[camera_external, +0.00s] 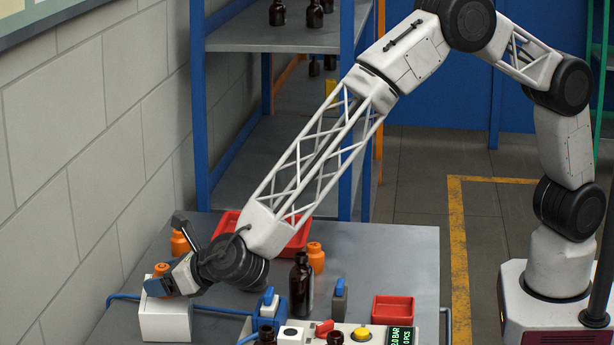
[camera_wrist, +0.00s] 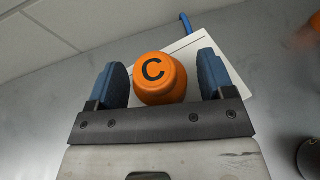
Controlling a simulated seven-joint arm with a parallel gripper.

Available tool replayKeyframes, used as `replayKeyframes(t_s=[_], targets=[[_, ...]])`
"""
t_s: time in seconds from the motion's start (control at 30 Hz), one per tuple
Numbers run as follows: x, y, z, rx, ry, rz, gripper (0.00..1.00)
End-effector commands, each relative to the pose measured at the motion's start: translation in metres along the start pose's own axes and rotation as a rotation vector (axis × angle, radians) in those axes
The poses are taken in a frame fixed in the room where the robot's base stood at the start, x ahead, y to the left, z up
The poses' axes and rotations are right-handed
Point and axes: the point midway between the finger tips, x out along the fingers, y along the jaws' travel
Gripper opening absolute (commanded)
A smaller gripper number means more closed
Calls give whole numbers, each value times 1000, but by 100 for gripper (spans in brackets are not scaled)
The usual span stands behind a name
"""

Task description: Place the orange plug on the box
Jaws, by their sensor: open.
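An orange plug with a black letter C on top (camera_wrist: 160,78) stands between my gripper's two blue fingers in the wrist view. The white box (camera_wrist: 188,45) lies beneath it, and the plug appears to rest on its top. In the external view the plug (camera_external: 161,269) shows just above the white box (camera_external: 165,323) at the lower left. My gripper (camera_external: 160,284) is low over the box, reaching in from the right. Its fingers (camera_wrist: 165,76) are open, one on each side of the plug, with narrow gaps. The plug's lower part is partly hidden.
Other orange items stand near the red tray (camera_external: 298,240): one at the left (camera_external: 179,244), one at the right (camera_external: 316,258). A dark amber bottle (camera_external: 301,290) stands right of my wrist. A control panel (camera_external: 340,333) and small red bin (camera_external: 393,309) are at the front. A blue cable (camera_external: 125,297) runs beside the box.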

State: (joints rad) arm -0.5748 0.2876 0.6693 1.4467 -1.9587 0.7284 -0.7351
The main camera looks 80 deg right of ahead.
Motion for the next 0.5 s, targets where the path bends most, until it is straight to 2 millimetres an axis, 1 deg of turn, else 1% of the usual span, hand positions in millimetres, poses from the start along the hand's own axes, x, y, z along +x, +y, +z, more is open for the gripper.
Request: replayKeyframes(t_s=[0.13, 0.27, 0.37, 0.5], targets=[[-4, 0, 2, 0, 0, 1, 75], [-13, 0, 3, 0, -1, 1, 75], [-22, 0, 3, 0, -1, 1, 75], [-39, 0, 3, 1, 0, 1, 75]])
